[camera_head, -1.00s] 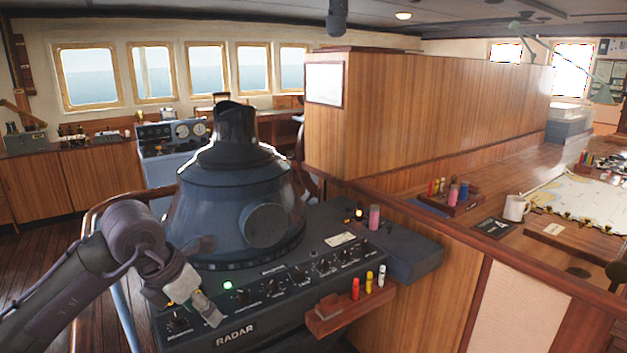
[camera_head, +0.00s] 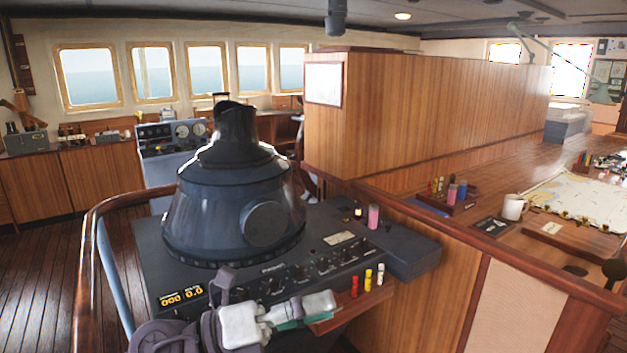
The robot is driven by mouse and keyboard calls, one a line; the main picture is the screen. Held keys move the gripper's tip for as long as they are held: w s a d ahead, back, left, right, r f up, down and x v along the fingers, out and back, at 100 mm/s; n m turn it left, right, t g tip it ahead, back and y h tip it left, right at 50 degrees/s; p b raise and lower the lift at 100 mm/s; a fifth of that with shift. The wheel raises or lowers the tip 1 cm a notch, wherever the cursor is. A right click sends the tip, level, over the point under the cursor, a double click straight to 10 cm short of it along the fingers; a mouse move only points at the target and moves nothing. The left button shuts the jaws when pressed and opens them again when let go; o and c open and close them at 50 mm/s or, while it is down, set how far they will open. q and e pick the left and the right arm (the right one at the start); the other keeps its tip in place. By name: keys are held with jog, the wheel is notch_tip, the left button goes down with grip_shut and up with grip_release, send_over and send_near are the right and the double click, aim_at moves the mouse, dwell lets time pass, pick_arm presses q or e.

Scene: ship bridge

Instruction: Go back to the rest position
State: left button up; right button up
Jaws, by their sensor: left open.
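My left gripper (camera_head: 310,309) is low in the head view, in front of the radar console's front edge. It points to the right and its fingers are open. Its tips appear close to the small wooden shelf (camera_head: 345,319) holding red, yellow and white markers; whether they touch cannot be told. No held object shows. The dark blue radar console (camera_head: 130,255) with its hooded scope (camera_head: 225,205) stands behind my arm, which hides part of the panel front. My right gripper is not in view.
A wooden rail (camera_head: 90,235) curves around the console's left side. A pink cylinder (camera_head: 374,217) stands on the console. To the right, the chart table holds a white mug (camera_head: 513,207), a marker rack (camera_head: 462,207) and a chart (camera_head: 585,200). The floor at left is clear.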

pick_arm(q)
jog(key=w+a+f+n+t+y, duration=0.1)
jog(key=w+a+n+t+y, duration=0.1)
jog(key=a+n+t+y, duration=0.85)
jog(key=w+a+f+n+t+y, duration=0.1)
jog(key=w+a+n+t+y, duration=0.15)
jog(key=n+t, duration=0.9)
jog(key=s+a+f+n+g+y, duration=0.2)
jog(key=a+f+n+g+y, duration=0.2)
jog(key=f+n+g, duration=0.3)
jog(key=s+a+f+n+g+y, duration=0.25)
jog(key=a+f+n+g, duration=0.2)
jog(key=f+n, duration=0.4)
jog(key=s+f+g, duration=1.1)
jog(key=s+f, duration=0.6)
jog(key=s, duration=0.3)
notch_tip(320, 180, down, 25)
jog(key=s+g, duration=0.2)
jog(key=s+a+f, duration=0.2)
jog(key=s+f, duration=1.4)
jog(key=f, duration=0.1)
jog(key=shift+s+a+f+g, duration=0.2)
jog(key=shift+s+g, duration=0.1)
jog(key=shift+g, duration=0.15)
